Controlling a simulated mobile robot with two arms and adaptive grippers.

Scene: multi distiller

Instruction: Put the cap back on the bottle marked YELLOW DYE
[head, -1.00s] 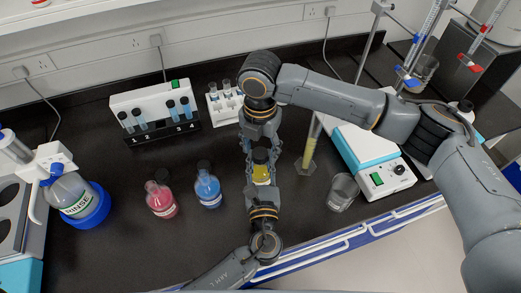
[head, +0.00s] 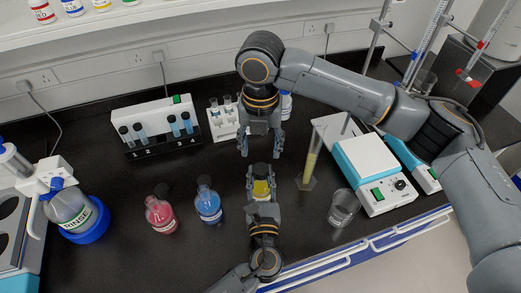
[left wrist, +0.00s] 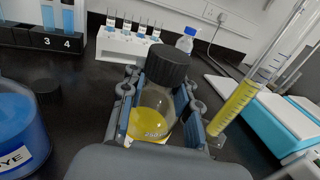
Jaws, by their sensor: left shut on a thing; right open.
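The yellow dye bottle (head: 261,188) stands near the front of the bench. It holds yellow liquid, and it also shows in the left wrist view (left wrist: 150,122). A black cap (left wrist: 167,63) sits on its neck; whether it is fully tightened I cannot tell. It is small in the head view (head: 262,170). My left gripper (head: 262,192) is shut around the bottle's body from the front, a finger on each side. My right gripper (head: 261,150) is open and empty, behind and above the bottle, clear of the cap. The bottle's label is mostly hidden.
A blue bottle (head: 208,206) and a red bottle (head: 160,216) stand to the left. A loose black cap (left wrist: 45,90) lies behind the blue one. A yellow cylinder (head: 309,168), a beaker (head: 343,207) and a stirrer (head: 374,172) are to the right. A tube rack (head: 223,122) stands behind.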

